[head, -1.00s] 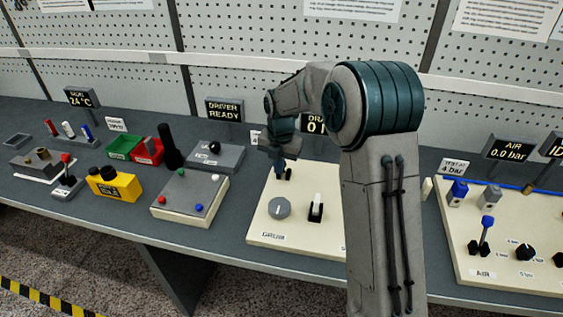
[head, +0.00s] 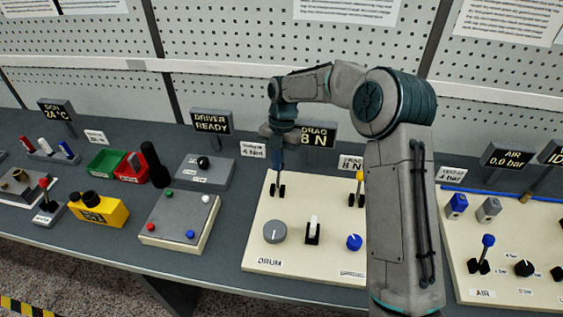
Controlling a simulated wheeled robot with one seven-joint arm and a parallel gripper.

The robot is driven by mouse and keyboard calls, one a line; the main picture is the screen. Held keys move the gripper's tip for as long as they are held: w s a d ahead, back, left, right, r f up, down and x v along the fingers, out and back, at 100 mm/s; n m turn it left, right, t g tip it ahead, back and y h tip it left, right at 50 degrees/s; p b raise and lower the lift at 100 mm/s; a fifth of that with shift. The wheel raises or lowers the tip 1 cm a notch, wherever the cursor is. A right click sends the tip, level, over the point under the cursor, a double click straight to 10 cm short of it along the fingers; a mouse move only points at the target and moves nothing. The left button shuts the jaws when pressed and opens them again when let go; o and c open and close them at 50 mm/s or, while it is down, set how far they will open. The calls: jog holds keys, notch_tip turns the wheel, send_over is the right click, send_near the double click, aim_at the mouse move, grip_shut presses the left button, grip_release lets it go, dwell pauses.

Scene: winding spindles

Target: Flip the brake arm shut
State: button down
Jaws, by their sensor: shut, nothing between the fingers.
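The cream DRUM panel (head: 258,249) stands on the bench in the middle of the head view. A small black lever mount (head: 277,190) sits near its back left. My gripper (head: 277,164) points down right above this mount, shut and empty; I cannot tell whether it touches anything. A lever with a yellow knob (head: 360,175) stands upright near the panel's back right, partly beside my arm. No label naming a brake arm is readable, so I cannot tell which lever it is. My gripper hides any upper part of the black mount.
The panel's front holds a grey dial (head: 275,232), a white-topped switch (head: 313,230) and a blue knob (head: 354,242). A DRAG display (head: 318,134) behind reads 8 N. A grey button box (head: 182,215) stands left, the AIR panel (head: 505,290) right. My arm covers the space between panels.

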jog(key=shift+w+d+f, duration=0.1)
jog(key=shift+w, duration=0.55)
jog(key=shift+w+d, duration=0.2)
jog(key=shift+s+a+r, duration=0.1)
jog(key=shift+s+r, duration=0.1)
jog(key=shift+r, duration=0.05)
jog(key=w+v, duration=0.1)
jog(key=v, duration=0.7)
jog(key=shift+w+a+b, duration=0.35)
jog(key=shift+w+a, duration=0.1)
dwell(0.3)
